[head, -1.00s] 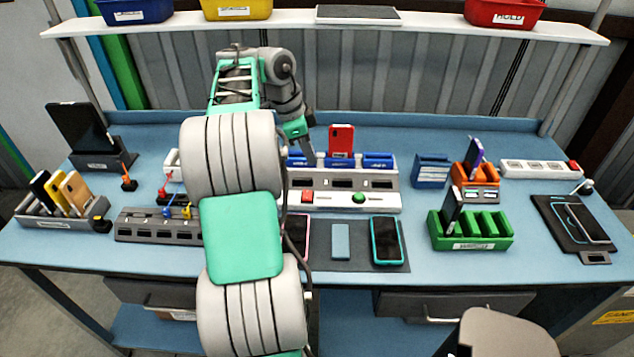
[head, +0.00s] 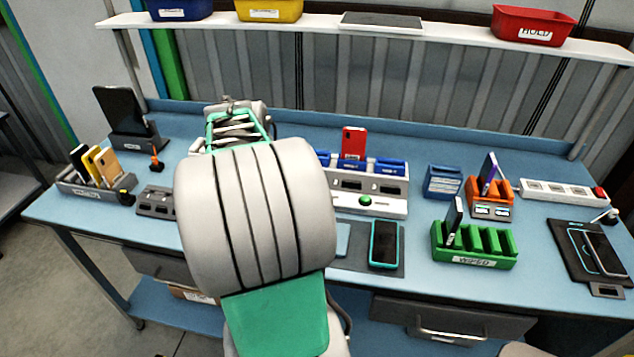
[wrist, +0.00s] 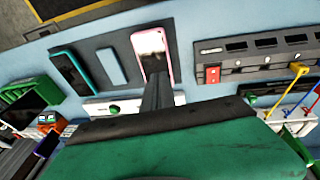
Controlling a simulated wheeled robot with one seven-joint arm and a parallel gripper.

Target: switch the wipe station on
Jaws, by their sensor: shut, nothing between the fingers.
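The wipe station (head: 388,205) is a pale unit with blue slots and dark windows on the table. A red phone (head: 353,143) stands upright in it. A round green button (head: 365,201) is on its front; it also shows in the wrist view (wrist: 113,108). The station's left front, where a red button showed earlier, is hidden behind my arm in the head view. My gripper (wrist: 157,75) is shut and empty in the wrist view, its fingers overlapping the pink-edged phone (wrist: 152,48) in the picture. I cannot tell their height or any contact. The head view hides my gripper.
A dark mat (head: 350,257) with a teal phone (head: 384,243) lies in front of the station. A grey socket strip (head: 155,202) is at left. A green rack (head: 475,245) and an orange holder (head: 489,196) stand at right. A shelf with bins runs above.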

